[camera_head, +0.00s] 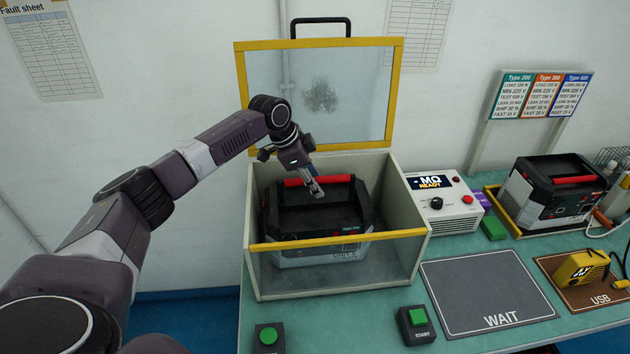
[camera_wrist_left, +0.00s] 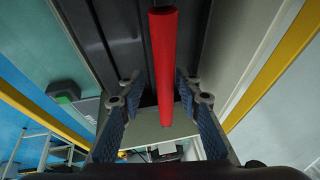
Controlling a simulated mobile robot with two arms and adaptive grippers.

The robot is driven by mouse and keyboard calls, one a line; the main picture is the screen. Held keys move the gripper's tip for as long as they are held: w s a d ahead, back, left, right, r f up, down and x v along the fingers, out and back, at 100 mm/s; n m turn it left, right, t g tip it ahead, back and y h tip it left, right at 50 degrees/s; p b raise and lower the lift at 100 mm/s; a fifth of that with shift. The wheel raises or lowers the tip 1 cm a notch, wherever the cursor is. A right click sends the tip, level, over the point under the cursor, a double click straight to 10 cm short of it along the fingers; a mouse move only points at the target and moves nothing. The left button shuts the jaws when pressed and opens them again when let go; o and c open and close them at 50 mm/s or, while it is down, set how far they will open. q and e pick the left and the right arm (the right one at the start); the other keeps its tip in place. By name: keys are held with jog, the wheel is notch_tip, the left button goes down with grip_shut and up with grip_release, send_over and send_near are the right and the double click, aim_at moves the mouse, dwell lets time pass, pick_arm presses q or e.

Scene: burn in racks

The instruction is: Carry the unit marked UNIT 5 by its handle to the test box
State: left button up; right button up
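A dark unit (camera_head: 316,218) with a grey lower body and a red handle bar (camera_head: 320,180) stands inside the test box (camera_head: 405,215). Its front marking shows through the clear front panel but is too faint to read surely. The box lid (camera_head: 345,96) is up. My left gripper (camera_head: 317,189) is over the unit, at its handle. In the left wrist view, the red handle (camera_wrist_left: 163,60) runs between the two blue-padded fingers (camera_wrist_left: 160,100), with a gap on each side. The gripper is open. My right gripper is not in view.
A tester reading READY (camera_head: 432,183) stands right of the box. A second unit (camera_head: 553,190) sits at the right. A grey WAIT mat (camera_head: 485,290), a brown USB mat (camera_head: 570,290) with a yellow device (camera_head: 582,266), and green buttons (camera_head: 268,336) lie in front.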

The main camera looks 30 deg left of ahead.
pick_arm(q)
jog(key=shift+a, duration=0.1)
jog(key=shift+a+r, duration=0.1)
jog(key=shift+r, duration=0.1)
jog(key=b+v, duration=0.4)
jog(key=v, duration=0.7)
jog(key=shift+r, duration=0.35)
jog(key=shift+s+f, duration=0.1)
jog(key=shift+s, duration=0.1)
